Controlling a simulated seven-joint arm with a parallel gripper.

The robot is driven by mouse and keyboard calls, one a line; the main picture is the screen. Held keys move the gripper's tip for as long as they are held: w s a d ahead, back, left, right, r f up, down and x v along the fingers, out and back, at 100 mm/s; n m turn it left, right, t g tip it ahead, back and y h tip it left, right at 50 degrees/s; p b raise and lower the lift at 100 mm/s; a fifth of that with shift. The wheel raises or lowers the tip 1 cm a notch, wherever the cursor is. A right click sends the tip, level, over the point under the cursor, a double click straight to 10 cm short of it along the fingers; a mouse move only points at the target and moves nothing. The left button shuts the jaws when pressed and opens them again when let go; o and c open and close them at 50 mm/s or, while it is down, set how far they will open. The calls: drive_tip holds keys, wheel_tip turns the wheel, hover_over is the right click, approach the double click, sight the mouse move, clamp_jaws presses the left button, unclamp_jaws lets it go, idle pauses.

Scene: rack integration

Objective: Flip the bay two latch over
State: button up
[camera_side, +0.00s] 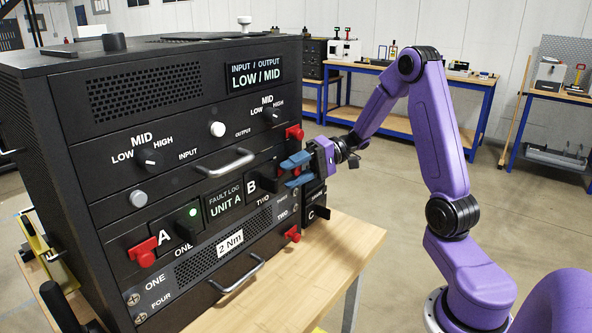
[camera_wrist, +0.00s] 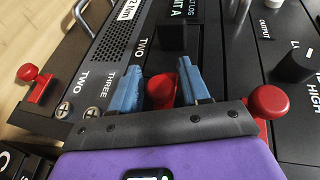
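The bay two latch is a red knob (camera_wrist: 161,91) between my two blue fingertips in the wrist view. In the side view my fingers mostly hide it beside the black B block (camera_side: 263,180) and the TWO label. My gripper (camera_side: 296,170) is at the right end of the rack's front, its blue fingers apart, one above the other. In the wrist view my gripper (camera_wrist: 157,78) straddles the red knob with a finger on each side. Whether either finger touches it is hard to tell.
Other red latches sit on the black rack (camera_side: 120,185): one above (camera_side: 294,133), one below (camera_side: 293,234), and one at bay one (camera_side: 143,252). Black knobs, a handle (camera_side: 227,164) and a green light (camera_side: 193,211) are also there. The wooden table (camera_side: 345,245) has bare room at right.

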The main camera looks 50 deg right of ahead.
drive_tip(key=shift+d, duration=0.1)
drive_tip(key=shift+s+d+r, duration=0.1)
drive_tip(key=shift+d+r, duration=0.05)
drive_tip(key=shift+d, duration=0.1)
drive_tip(key=v, duration=1.6)
drive_tip(key=shift+d, duration=0.25)
drive_tip(key=shift+s, duration=0.15)
drive_tip(key=s+a+f+n+g+h, duration=0.25)
drive_tip(key=a+g, duration=0.25)
drive_tip(key=a, duration=0.5)
drive_tip(key=s+a+f+n+g+h, duration=0.25)
drive_tip(key=s+a+g, duration=0.2)
drive_tip(key=a, duration=0.45)
drive_tip(key=s+a+f+n+t+h, duration=0.1)
drive_tip(key=s+a+n+t+h, duration=0.1)
drive_tip(key=s, duration=0.5)
drive_tip(key=s+a+f+n+t+h, duration=0.1)
drive_tip(key=s+a+f+n+h, duration=0.1)
drive_tip(key=s+a+n+h, duration=0.3)
drive_tip(key=shift+s+a+f+n+t+h, duration=0.15)
drive_tip(key=shift+s+a+n+t+h, duration=0.2)
drive_tip(key=shift+s+n+h, duration=0.9)
